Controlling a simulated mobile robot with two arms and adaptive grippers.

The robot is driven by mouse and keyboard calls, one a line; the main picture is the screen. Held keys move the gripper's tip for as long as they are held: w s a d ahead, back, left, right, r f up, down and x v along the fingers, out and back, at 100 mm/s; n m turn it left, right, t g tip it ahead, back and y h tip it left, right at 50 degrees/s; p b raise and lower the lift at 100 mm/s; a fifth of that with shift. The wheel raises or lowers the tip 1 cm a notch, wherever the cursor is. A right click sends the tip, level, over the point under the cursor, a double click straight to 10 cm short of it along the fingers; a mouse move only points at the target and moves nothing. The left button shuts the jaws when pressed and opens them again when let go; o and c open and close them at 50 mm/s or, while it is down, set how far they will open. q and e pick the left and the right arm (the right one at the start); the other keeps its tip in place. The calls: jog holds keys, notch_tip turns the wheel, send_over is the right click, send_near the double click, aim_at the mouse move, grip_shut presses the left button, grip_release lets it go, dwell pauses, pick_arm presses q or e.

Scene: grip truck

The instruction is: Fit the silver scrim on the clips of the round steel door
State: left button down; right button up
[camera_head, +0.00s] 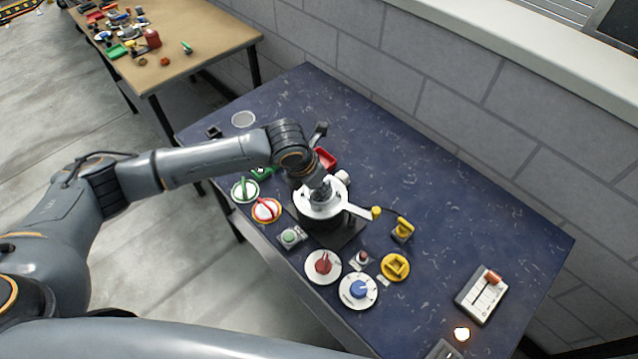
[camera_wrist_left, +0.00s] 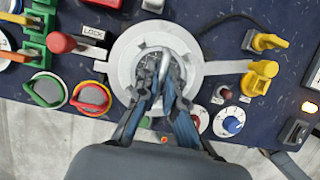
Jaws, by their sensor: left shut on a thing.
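The round steel door (camera_head: 341,207) is a pale disc with a flat arm reaching right, on a dark stand near the table's front edge. In the left wrist view the door (camera_wrist_left: 122,55) lies under my left gripper, with small tabs around its middle. My left gripper (camera_head: 318,189) points down over the middle of the disc. In the left wrist view its fingers (camera_wrist_left: 162,80) are shut on a small silver piece, the silver scrim (camera_wrist_left: 160,60). The fingers hide much of the scrim; I cannot tell whether it touches the clips. My right gripper is not in view.
Red (camera_head: 323,267) and blue (camera_head: 358,290) knobs on white discs, a yellow-handled fitting (camera_head: 395,267) and a yellow lever (camera_head: 402,230) stand close by. Green and red knobs (camera_head: 266,210) lie left. A switch box (camera_head: 482,294) sits right. The table's back right is clear.

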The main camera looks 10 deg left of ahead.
pick_arm(q)
jog(key=shift+f, duration=0.2)
dwell(0.4)
jog(key=c, duration=1.1)
grip_release()
notch_tip(320, 180, up, 8)
jog(key=p, duration=0.7)
jog(key=shift+f+p, duration=0.2)
jog(key=shift+p, duration=0.15)
jog(key=shift+f, duration=0.1)
